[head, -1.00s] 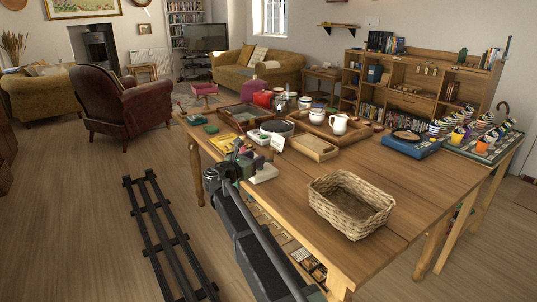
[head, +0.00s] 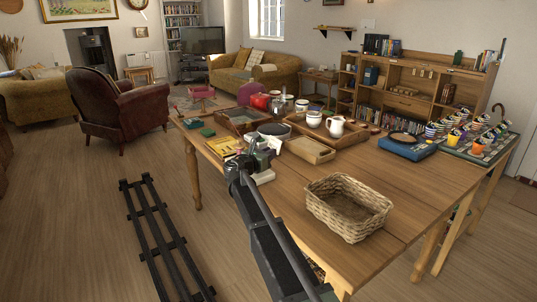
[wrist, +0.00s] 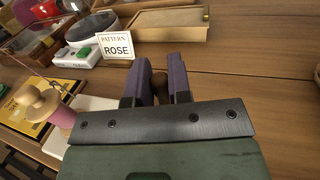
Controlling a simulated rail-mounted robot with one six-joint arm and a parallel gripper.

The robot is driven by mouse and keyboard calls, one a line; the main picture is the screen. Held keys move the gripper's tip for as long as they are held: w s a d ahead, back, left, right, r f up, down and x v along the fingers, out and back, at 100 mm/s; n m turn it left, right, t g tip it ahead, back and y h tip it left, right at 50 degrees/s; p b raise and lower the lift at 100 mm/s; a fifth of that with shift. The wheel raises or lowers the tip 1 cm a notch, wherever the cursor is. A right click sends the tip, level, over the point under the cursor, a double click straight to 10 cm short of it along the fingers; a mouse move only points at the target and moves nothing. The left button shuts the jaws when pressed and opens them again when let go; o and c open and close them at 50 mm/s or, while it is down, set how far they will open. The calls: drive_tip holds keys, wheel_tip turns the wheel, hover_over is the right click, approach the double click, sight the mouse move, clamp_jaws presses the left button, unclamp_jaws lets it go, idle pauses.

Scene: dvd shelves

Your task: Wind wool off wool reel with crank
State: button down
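The wool reel (wrist: 40,107), a pale wooden spool with pink wool, stands at the left of the wrist view. A white base (wrist: 82,118) shows beside it, running under my gripper. My gripper (wrist: 160,66) has two dark purple-grey fingers close together, right of the reel. A dark brown rounded knob (wrist: 160,84) shows between them; it looks like the crank's handle, but its link to the reel is hidden. I cannot tell whether the fingers press on it. In the head view my gripper (head: 259,158) is over the table's near-left end and hides most of the reel.
A card reading "PATTERN ROSE" (wrist: 116,47) stands just beyond the base. A wicker basket (head: 348,207) stands at the right; the wood between is clear.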

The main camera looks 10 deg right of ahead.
drive_tip(key=shift+w+n+t+y, duration=0.1)
drive_tip(key=shift+n+t+y, duration=0.2)
